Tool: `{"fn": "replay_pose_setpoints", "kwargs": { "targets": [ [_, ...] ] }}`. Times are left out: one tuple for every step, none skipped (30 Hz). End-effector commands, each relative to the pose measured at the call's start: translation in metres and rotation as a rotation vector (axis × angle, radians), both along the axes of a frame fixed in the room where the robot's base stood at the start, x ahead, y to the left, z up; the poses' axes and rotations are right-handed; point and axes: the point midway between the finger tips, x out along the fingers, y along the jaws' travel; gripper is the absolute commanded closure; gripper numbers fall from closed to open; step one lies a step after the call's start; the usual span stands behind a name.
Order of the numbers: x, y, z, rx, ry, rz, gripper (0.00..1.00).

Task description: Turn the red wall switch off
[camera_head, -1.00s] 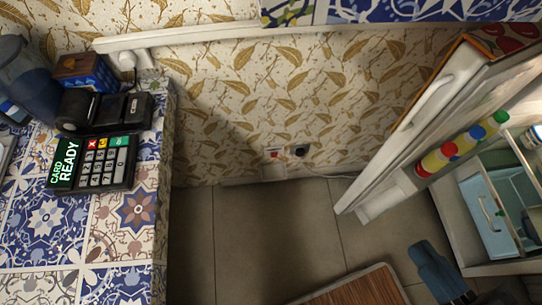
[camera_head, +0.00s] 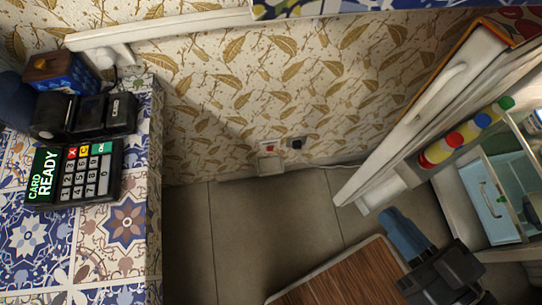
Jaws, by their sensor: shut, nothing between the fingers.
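The red wall switch (camera_head: 269,146) is a small white plate with a red part, low on the patterned wall above the floor. It is too small to tell which way it is set. My gripper (camera_head: 389,217) is at the lower right, with blue fingers and a dark body. It is shut and empty, pointing up and left. It is apart from the switch, below and to the right of it in the picture.
A dark socket (camera_head: 296,143) with a cable sits right of the switch. An open fridge door (camera_head: 415,115) stands on the right. A tiled counter (camera_head: 112,250) with a card terminal (camera_head: 75,173) is on the left. A wood-topped surface (camera_head: 345,278) is at the bottom. Floor (camera_head: 250,225) between is clear.

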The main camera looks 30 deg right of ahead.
Motion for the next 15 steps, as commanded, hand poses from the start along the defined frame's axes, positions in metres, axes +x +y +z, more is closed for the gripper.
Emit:
{"fn": "replay_pose_setpoints", "kwargs": {
  "targets": [
    [0.003, 0.001, -0.015, 0.027, -0.008, -0.006, 1.0],
    [0.005, 0.001, -0.021, 0.044, -0.011, -0.01, 1.0],
    [0.008, 0.002, -0.031, 0.071, -0.017, -0.016, 1.0],
    [0.01, 0.003, -0.038, 0.09, -0.022, -0.021, 1.0],
    [0.012, 0.003, -0.046, 0.112, -0.028, -0.027, 1.0],
    [0.015, 0.004, -0.057, 0.141, -0.034, -0.034, 1.0],
    [0.018, 0.004, -0.067, 0.168, -0.039, -0.041, 1.0],
    [0.021, 0.005, -0.077, 0.194, -0.047, -0.047, 1.0],
    [0.026, 0.006, -0.091, 0.233, -0.055, -0.057, 1.0],
    [0.03, 0.007, -0.105, 0.268, -0.06, -0.066, 1.0],
    [0.036, 0.008, -0.118, 0.303, -0.07, -0.075, 1.0],
    [0.043, 0.009, -0.137, 0.355, -0.079, -0.089, 1.0],
    [0.048, 0.01, -0.151, 0.395, -0.089, -0.1, 1.0],
    [0.054, 0.011, -0.165, 0.433, -0.095, -0.112, 1.0],
    [0.062, 0.012, -0.183, 0.485, -0.105, -0.127, 1.0]
  ]
}}
